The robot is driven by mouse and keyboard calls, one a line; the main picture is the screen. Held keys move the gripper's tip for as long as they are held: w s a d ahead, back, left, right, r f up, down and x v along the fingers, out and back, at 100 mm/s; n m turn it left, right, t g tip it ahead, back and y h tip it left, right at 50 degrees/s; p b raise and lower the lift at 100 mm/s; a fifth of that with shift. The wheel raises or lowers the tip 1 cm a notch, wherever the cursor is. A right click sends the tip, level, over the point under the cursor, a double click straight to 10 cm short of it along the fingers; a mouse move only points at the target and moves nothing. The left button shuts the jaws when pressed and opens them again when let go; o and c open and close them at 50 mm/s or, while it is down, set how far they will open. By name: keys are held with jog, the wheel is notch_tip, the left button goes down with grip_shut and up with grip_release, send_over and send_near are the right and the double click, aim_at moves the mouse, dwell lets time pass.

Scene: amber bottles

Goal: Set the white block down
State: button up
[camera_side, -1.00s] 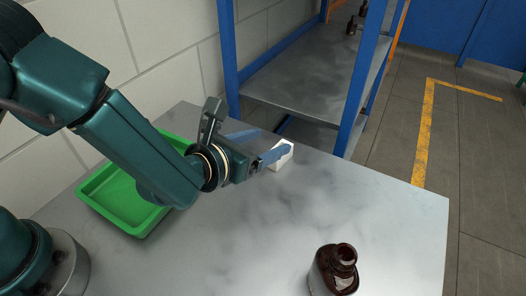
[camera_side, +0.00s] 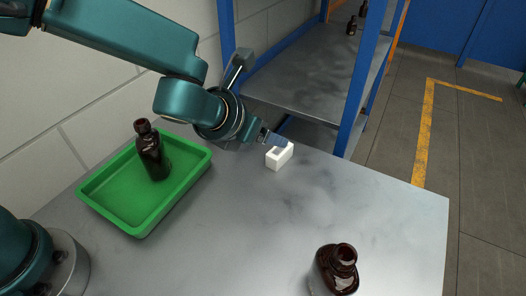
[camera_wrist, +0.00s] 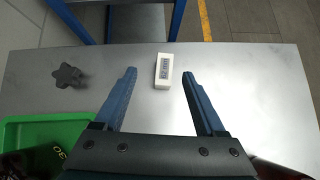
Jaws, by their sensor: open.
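The white block (camera_side: 279,155) rests on the grey table near its back edge, with a recess in one face visible in the side view.
A green tray (camera_side: 138,232) on the left of the table holds an upright amber bottle (camera_side: 152,152). Another amber bottle (camera_side: 333,270) stands at the front right. A dark star-shaped knob (camera_wrist: 67,76) shows in the wrist view. A blue-posted shelf (camera_side: 300,85) stands behind the table. The table's middle is clear.

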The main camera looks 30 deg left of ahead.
aim_at(277, 152)
jog(key=shift+w+d+f, duration=0.15)
jog(key=shift+d+f, duration=0.05)
jog(key=shift+f, duration=0.85)
jog(key=shift+w+d+f, duration=0.15)
jog(key=shift+d+f, duration=0.05)
jog(key=shift+f, duration=0.85)
jog(key=shift+x, duration=2.5)
jog(key=shift+d, duration=0.1)
grip_shut()
